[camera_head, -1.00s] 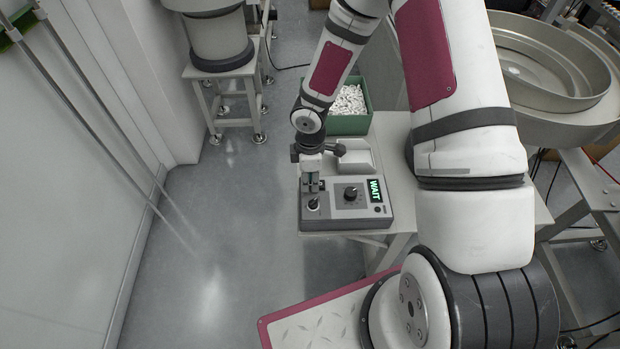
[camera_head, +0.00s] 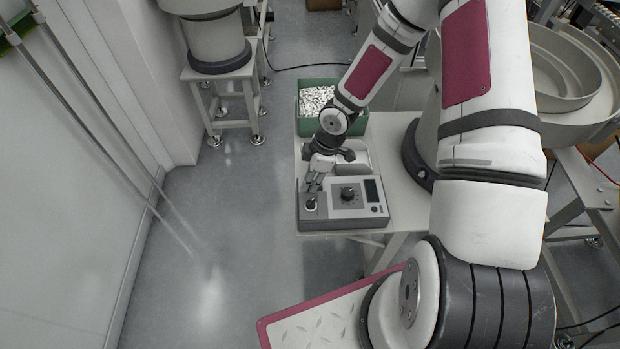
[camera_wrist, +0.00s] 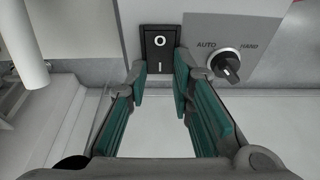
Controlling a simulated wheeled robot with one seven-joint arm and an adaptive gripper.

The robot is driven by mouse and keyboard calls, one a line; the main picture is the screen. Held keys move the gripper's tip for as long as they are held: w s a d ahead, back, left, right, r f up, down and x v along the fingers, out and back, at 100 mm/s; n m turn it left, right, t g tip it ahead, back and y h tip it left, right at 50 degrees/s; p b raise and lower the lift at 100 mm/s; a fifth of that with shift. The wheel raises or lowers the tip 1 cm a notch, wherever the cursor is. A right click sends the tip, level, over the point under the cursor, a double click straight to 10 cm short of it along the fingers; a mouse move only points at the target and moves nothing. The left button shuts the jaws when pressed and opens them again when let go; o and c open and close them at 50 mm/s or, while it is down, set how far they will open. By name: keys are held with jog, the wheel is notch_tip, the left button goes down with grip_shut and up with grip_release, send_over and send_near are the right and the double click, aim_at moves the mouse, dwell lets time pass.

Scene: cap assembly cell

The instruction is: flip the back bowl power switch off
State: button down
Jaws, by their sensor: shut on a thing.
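The grey control box (camera_head: 372,211) stands on the table with a black knob (camera_head: 347,194) and a display (camera_head: 371,190) that is dark. In the wrist view, the black rocker power switch (camera_wrist: 160,42), marked O at the top and I at the bottom, sits left of the AUTO/HAND knob (camera_wrist: 225,66). My gripper (camera_wrist: 160,80) has its teal-padded fingers on either side of the switch's lower part and is shut on it. In the head view my gripper (camera_head: 314,184) is at the box's left side and hides the switch.
A green bin (camera_head: 333,126) of white parts stands behind the box on the table (camera_head: 397,125). A large bowl feeder (camera_head: 562,75) is at the right; another bowl unit (camera_head: 215,40) is on a stand at the back left. The floor (camera_head: 235,225) left of the table is clear.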

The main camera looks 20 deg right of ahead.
aim_at(321, 186)
jog(key=c, duration=1.4)
grip_release()
jog(key=w+v, duration=0.1)
jog(key=v, duration=1.1)
jog(key=shift+s, duration=0.45)
jog(key=shift+d, duration=0.1)
